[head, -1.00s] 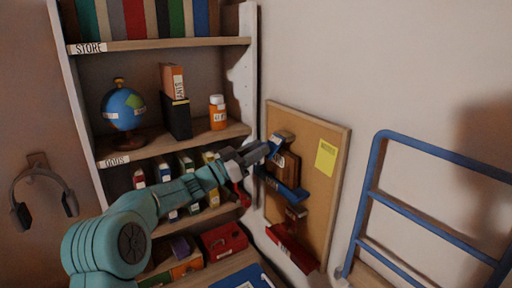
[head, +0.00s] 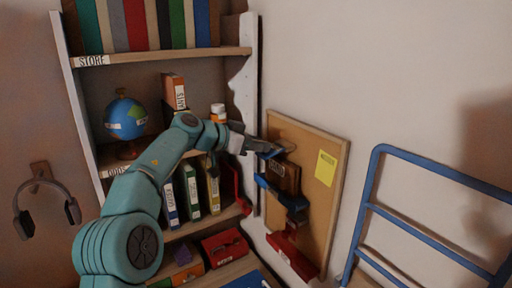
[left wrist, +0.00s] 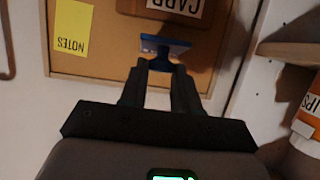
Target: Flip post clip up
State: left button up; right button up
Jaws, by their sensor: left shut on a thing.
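A small blue clip (head: 272,153) is on the cork board (head: 318,198), just above a brown block with a card label (head: 284,175). My left gripper (head: 262,147) reaches in from the left and is shut on the clip. In the left wrist view the clip (left wrist: 165,46) shows at the fingertips (left wrist: 160,68), close to the brown block (left wrist: 165,8). The fingers hide part of the clip in the head view. My right gripper is not in view.
A blue holder (head: 262,181) and a red tray (head: 292,256) are on the board below. A yellow note (head: 325,168) is to the right. A shelf (head: 160,55) with books stands left, and a blue rail (head: 430,163) stands right.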

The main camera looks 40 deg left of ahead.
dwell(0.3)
pick_arm(q)
jog(key=o, duration=1)
jog(key=shift+w, duration=0.15)
jog(key=v, duration=1.6)
jog(key=shift+r+b, duration=0.3)
